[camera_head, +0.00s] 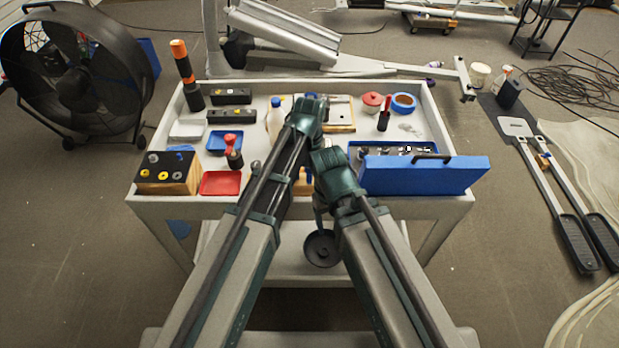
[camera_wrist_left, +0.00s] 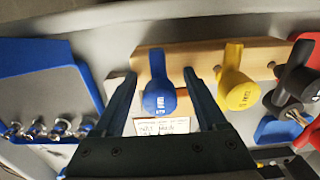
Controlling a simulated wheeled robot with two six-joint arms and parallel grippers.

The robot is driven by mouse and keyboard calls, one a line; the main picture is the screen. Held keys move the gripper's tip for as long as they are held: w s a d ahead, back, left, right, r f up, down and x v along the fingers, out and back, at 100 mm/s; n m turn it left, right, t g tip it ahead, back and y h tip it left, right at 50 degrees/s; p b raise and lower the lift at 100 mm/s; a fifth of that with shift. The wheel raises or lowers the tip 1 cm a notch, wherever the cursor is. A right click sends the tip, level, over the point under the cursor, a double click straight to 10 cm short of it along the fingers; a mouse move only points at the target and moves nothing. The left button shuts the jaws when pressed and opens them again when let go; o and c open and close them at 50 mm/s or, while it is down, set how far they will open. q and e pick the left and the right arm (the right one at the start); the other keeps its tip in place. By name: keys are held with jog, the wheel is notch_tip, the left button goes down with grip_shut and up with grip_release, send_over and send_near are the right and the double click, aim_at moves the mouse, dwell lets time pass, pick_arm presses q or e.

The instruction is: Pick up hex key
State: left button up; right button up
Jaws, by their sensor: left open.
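In the left wrist view, a blue-handled tool (camera_wrist_left: 158,90) and a yellow-handled tool (camera_wrist_left: 237,88) are on a pale wooden rack (camera_wrist_left: 195,56). They look like hex keys, but their shafts cannot be made out. My left gripper (camera_wrist_left: 162,82) is open, with the blue handle between its two fingers. I cannot tell whether a finger touches it. In the head view my left gripper (camera_head: 309,108) is over the middle of the cart, and the arms hide most of the rack. My right gripper (camera_head: 328,160) is close beside it; its jaws cannot be made out.
The grey cart (camera_head: 455,208) carries a blue toolbox lid (camera_head: 425,177) with sockets at right. A red tray (camera_head: 220,183), a blue tray (camera_head: 217,140) and a black-topped wooden block (camera_head: 165,175) are at left. A bottle (camera_head: 275,118) stands near the left gripper.

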pick_arm(q)
grip_shut()
jog(key=shift+r, duration=0.25)
dwell(0.4)
notch_tip(320, 180, up, 10)
jog(key=p, duration=1)
jog(key=shift+f, duration=0.1)
jog(key=shift+f, duration=0.1)
jog(key=c, duration=0.6)
grip_release()
grip_shut()
